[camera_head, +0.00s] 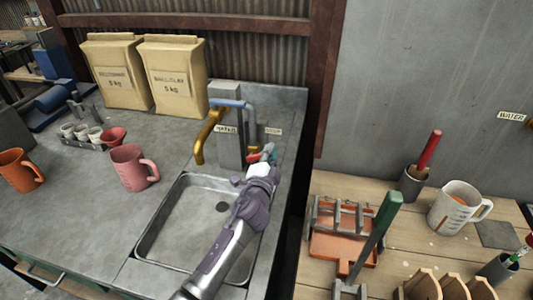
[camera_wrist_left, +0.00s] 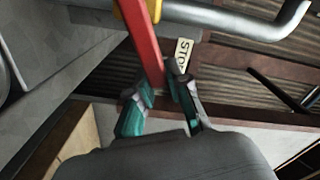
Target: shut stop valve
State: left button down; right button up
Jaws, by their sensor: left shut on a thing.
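The stop valve's red lever (camera_wrist_left: 146,45) runs down between my left gripper's fingertips in the left wrist view. A small "STOP" label (camera_wrist_left: 184,52) is beside it. In the head view only a bit of the red lever (camera_head: 253,156) shows, by the grey post at the back of the sink. My left gripper (camera_head: 265,157) reaches over the sink to it and is shut on the lever; it also shows in the left wrist view (camera_wrist_left: 160,92). The valve body is mostly hidden in the head view. My right gripper is out of view.
The grey post (camera_head: 230,145) carries a yellow spout (camera_head: 205,135) and a blue-grey pipe (camera_head: 232,103) above the metal sink (camera_head: 160,240). A pink mug (camera_head: 130,168) stands left of the sink. A wooden table (camera_head: 410,250) with tools is at right.

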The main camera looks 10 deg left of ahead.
pick_arm(q)
jog(key=m, duration=0.1)
jog(key=f+m+b, duration=0.1)
jog(key=shift+d+f+m, duration=0.25)
jog(key=shift+f+m, duration=0.05)
jog(key=shift+d+f+m+b, duration=0.1)
jog(key=shift+f+m+b, duration=0.35)
jog(key=shift+m, duration=0.55)
jog(key=shift+f, duration=0.1)
jog(key=c, duration=1.4)
grip_release()
jog(key=shift+o, duration=0.2)
jog(key=s, duration=1.2)
